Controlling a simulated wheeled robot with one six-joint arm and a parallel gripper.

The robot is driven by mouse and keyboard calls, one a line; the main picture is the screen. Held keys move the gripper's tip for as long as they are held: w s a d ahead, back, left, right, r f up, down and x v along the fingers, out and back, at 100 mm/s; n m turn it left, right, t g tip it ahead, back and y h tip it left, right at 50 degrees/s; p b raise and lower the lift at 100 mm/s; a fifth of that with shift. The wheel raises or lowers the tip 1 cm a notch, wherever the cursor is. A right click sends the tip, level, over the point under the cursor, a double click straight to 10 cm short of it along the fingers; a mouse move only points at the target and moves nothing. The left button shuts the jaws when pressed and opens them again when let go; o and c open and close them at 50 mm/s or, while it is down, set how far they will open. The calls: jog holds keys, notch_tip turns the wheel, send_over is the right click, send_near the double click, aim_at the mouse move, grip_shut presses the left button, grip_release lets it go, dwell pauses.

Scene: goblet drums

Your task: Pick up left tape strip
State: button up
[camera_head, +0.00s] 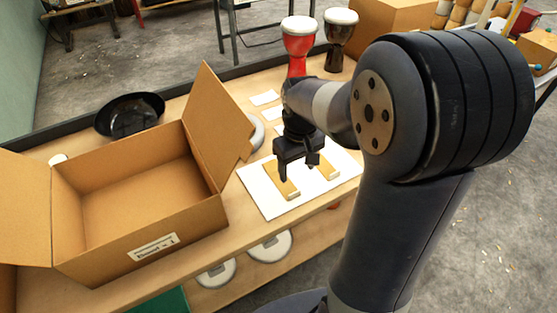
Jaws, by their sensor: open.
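A white sheet (258,191) lies on the wooden table and bears two tan strips with pale front ends. The left tape strip (287,188) is partly hidden behind my gripper. The right strip (328,171) lies a little to its right. My gripper (301,170) is open, points down and is over the left part of the sheet, close to the left strip. I cannot tell whether its fingers touch the strip. Nothing shows between the fingers.
An open, empty cardboard box (135,246) stands left of the sheet. A black bowl (130,112) sits behind it. A red goblet drum (299,45) and a dark one (339,40) stand at the table's back. White cards (264,98) lie behind the sheet.

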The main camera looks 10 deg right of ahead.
aim_at(295, 193)
notch_tip(295, 193, down, 11)
jog(key=shift+r+b, duration=0.2)
jog(key=shift+b, duration=0.1)
jog(key=shift+c, duration=0.3)
jog(key=c, duration=1)
